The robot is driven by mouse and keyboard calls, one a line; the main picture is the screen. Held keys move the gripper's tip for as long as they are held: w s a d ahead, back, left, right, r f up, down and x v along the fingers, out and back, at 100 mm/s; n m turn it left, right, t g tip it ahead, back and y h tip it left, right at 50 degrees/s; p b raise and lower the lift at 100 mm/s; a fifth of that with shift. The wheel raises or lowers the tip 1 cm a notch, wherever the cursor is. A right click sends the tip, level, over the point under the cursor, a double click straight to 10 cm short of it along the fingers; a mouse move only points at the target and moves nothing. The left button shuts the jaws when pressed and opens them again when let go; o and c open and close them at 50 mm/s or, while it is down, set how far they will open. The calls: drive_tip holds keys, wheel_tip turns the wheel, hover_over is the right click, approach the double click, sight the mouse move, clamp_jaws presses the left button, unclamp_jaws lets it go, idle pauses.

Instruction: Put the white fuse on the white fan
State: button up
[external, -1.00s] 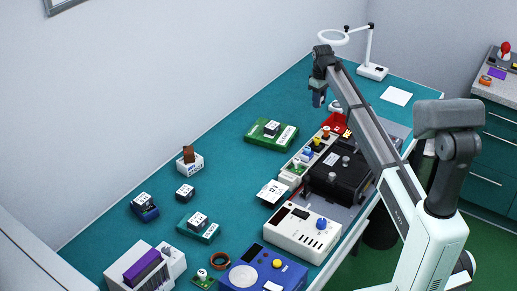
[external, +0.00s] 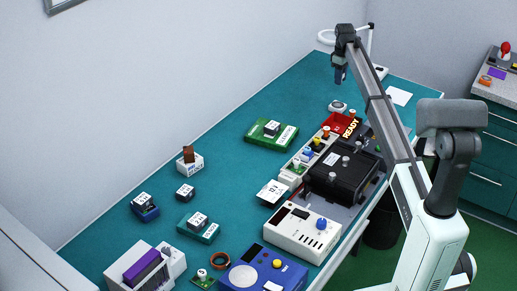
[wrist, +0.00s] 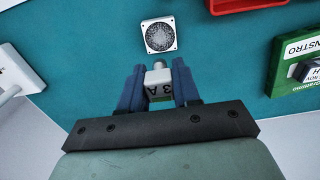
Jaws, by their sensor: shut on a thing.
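My gripper (wrist: 158,86) is shut on the white fuse (wrist: 158,77), a small block marked 3 A with a grey end, held between the two blue fingers. In the external view my gripper (external: 340,76) is in the air over the far part of the bench; the fuse cannot be made out there. The white fan (wrist: 158,35), a square frame with a dark round grille, lies on the teal bench just beyond the fuse in the wrist view. The fan (external: 337,107) also shows in the external view, below my gripper. Fuse and fan appear apart.
A red READY tray (external: 346,123) lies close to the fan. A green box (external: 271,134) with a small block on it lies to the left. The magnifier lamp (external: 371,45) stands at the back.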

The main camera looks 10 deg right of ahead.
sight(341, 103)
drive_tip(key=shift+f, duration=5)
drive_tip(key=shift+f, duration=0.1)
drive_tip(key=o, duration=1)
drive_tip(key=shift+o, duration=0.2)
wheel_tip(341, 103, up, 12)
drive_tip(key=shift+r, duration=0.15)
